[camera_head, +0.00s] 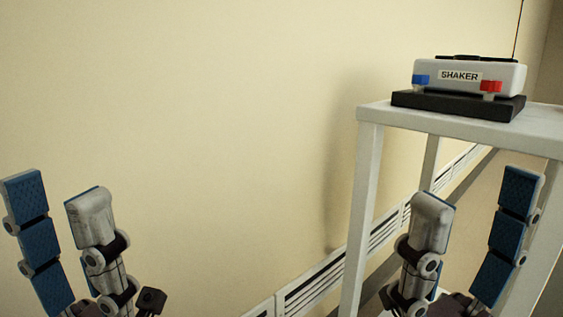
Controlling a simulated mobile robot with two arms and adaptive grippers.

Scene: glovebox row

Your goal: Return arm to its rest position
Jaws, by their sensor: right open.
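My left gripper (55,190) is at the lower left, pointing up, its blue-padded fingers spread apart with nothing between them. My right gripper (477,190) is at the lower right, also pointing up, its fingers apart and empty. It appears in front of the white stand and below its top. Both arms are out of view below the picture's lower edge, apart from the dark gripper bases.
A white stand (366,200) at the right carries a shaker (467,74) with a blue and a red button on a black base. A cream wall (220,120) with a low white vented panel (310,287) fills the background. The upper middle is clear.

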